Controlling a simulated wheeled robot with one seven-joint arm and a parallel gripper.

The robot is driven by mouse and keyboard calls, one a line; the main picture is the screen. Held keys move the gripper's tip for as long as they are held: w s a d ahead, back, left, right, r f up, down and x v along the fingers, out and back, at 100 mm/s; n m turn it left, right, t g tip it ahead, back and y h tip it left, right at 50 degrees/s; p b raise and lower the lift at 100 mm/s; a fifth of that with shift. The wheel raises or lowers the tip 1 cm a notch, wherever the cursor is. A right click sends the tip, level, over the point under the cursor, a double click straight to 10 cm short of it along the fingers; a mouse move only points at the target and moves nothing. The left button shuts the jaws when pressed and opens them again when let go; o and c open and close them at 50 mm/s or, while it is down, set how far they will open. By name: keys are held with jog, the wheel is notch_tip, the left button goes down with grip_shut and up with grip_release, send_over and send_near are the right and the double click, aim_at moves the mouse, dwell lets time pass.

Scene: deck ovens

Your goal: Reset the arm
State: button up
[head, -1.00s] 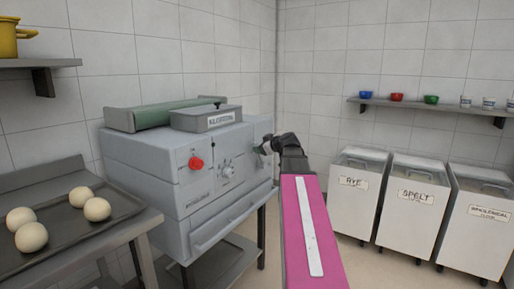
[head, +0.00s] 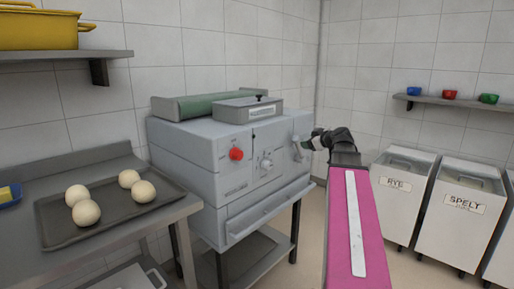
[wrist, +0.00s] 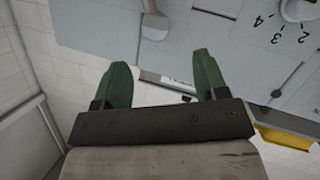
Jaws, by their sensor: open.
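My gripper shows in the wrist view (wrist: 160,90) with its two green fingers spread apart and nothing between them. In the head view, my pink arm reaches up from the bottom right, and its dark end is at the right side of the grey deck oven (head: 230,160). The oven's front, with a dial and numbers, fills much of the upper wrist view (wrist: 230,40). The red knob (head: 236,154) and the grey dial (head: 266,164) are on the oven front in the head view. I cannot tell whether the fingers touch the oven.
A dark tray (head: 135,222) with several dough balls lies on the metal table at left. A yellow pot (head: 40,30) stands on the shelf above. Bins marked RYE (head: 402,195) and SPELT (head: 460,215) stand at right. Floor shows between oven and bins.

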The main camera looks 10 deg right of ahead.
jog(key=s+a+f+m+g, duration=0.1)
jog(key=s+a+f+g, duration=0.15)
jog(key=a+f, duration=0.4)
jog(key=s+a+f+m+g+h, duration=0.1)
jog(key=s+a+f+m+g, duration=0.15)
jog(key=f, duration=0.75)
jog(key=s+a+f+m+g, duration=0.1)
jog(key=a+f+g, duration=0.2)
jog(key=a+f, duration=0.35)
jog(key=s+a+f+m+g+h, duration=0.2)
jog(key=s+f, duration=0.5)
jog(key=f, duration=0.2)
jog(key=s+a+f+m+g+h, duration=0.2)
jog(key=s+a+f+g, duration=0.1)
jog(key=s+f, duration=0.4)
notch_tip(320, 180, down, 3)
jog(key=shift+a+r+g, duration=0.15)
jog(key=shift+r+g, duration=0.05)
jog(key=shift+g, duration=0.1)
jog(key=shift+m, duration=0.25)
jog(key=shift+c, duration=0.3)
